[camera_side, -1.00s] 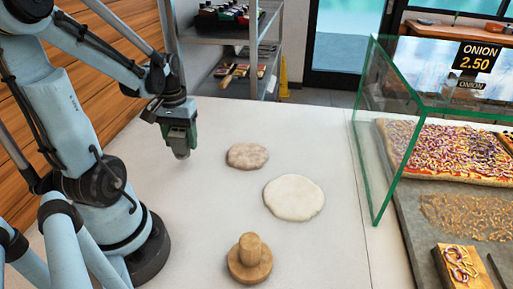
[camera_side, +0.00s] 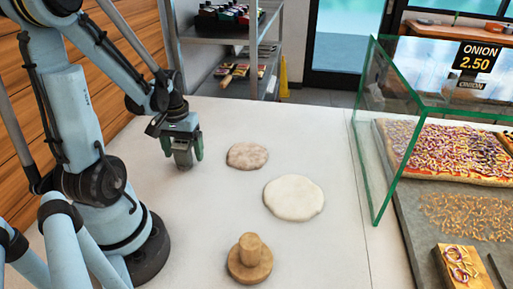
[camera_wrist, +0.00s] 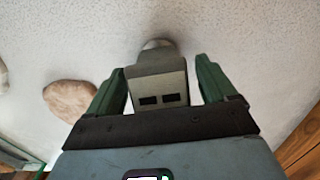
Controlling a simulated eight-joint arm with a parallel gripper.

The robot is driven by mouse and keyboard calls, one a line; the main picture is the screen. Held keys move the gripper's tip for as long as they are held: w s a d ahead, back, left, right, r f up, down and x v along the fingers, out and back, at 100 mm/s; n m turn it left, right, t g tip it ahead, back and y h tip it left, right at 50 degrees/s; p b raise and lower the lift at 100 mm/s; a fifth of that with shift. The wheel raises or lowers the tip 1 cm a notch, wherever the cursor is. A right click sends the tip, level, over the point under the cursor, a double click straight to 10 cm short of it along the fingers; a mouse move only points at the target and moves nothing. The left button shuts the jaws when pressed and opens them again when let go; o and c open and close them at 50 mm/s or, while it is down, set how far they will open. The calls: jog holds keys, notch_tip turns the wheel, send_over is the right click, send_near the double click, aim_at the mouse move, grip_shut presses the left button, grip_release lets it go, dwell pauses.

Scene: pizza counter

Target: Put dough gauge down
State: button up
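My gripper (camera_side: 183,152) points down over the left part of the white counter (camera_side: 215,225), left of the doughs. In the wrist view, its two green fingers (camera_wrist: 160,85) stand on either side of a grey block with two dark slots, which I take to be the dough gauge (camera_wrist: 160,92). The block's far end looks rounded. In the side view the gauge (camera_side: 183,158) is a small grey shape between the fingers, low over the counter. I cannot tell whether its lower end touches the surface.
A brownish dough disc (camera_side: 247,156) and a larger pale one (camera_side: 293,198) lie to the gripper's right. A wooden press (camera_side: 250,260) stands at the front. The glass case (camera_side: 385,130) with pizza is at the right. The counter around the gripper and in front of it is clear.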

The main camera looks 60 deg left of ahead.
aim_at(182, 142)
jog(key=shift+r, duration=0.1)
notch_tip(182, 142, up, 12)
jog(key=w+d+m+t, duration=0.3)
jog(key=w+d+m, duration=0.1)
jog(key=d, duration=0.5)
jog(key=w+d+m+t, duration=0.4)
jog(key=d+m, duration=0.1)
jog(key=d, duration=0.5)
jog(key=shift+w+f, duration=0.25)
jog(key=shift+w, duration=0.1)
